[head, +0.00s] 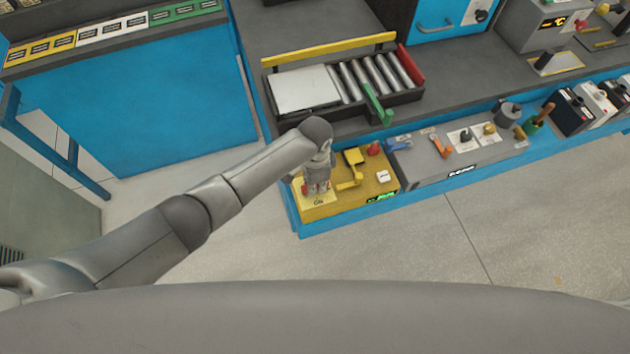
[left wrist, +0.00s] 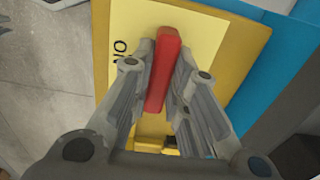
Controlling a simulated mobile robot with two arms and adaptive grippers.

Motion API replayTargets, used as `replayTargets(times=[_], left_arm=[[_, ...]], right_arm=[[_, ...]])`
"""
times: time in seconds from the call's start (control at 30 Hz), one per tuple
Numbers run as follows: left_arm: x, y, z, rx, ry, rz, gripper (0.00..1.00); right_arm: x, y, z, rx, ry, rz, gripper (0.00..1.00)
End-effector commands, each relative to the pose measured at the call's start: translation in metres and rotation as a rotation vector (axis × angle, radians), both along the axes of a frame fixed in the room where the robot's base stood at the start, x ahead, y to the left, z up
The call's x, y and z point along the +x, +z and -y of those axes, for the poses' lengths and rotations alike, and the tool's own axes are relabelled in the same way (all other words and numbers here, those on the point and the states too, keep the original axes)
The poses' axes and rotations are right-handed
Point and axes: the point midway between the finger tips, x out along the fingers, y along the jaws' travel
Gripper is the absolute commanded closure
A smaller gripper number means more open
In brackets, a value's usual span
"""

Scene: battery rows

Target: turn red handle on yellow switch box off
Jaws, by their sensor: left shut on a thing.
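The yellow switch box (head: 378,182) sits on the front edge of the blue bench, at the middle of the head view. My left gripper (head: 315,183) is over its left end and hides most of the red handle there. In the left wrist view, the red handle (left wrist: 164,72) stands between the two fingers of my left gripper (left wrist: 165,88), which is shut on it. A pale yellow label (left wrist: 198,38) with black letters, seemingly "ON", lies beneath the handle. My right gripper is not in view.
On the same box are a yellow lever (head: 352,168), a red knob (head: 374,148) and a white switch (head: 383,176). A grey control panel (head: 440,162) adjoins it on the right. A roller tray (head: 345,85) lies behind. Open floor is in front.

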Motion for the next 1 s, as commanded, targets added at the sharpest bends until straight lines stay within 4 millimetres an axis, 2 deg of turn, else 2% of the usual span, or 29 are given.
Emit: replayTargets(times=[0.4,0.43,0.6,1.0], left_arm=[[0.0013,0.0012,0.0002,-0.001,0.010,0.003,1.00],[0.0013,0.0012,0.0002,-0.001,0.011,0.003,0.81],[0.0010,0.0008,0.0001,-0.001,0.009,0.001,0.62],[0.0009,0.0061,0.0005,-0.003,0.007,0.002,0.62]], right_arm=[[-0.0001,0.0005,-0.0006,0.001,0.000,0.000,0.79],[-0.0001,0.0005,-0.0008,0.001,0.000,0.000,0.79],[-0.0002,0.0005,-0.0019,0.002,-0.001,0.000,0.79],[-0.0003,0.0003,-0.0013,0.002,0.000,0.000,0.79]])
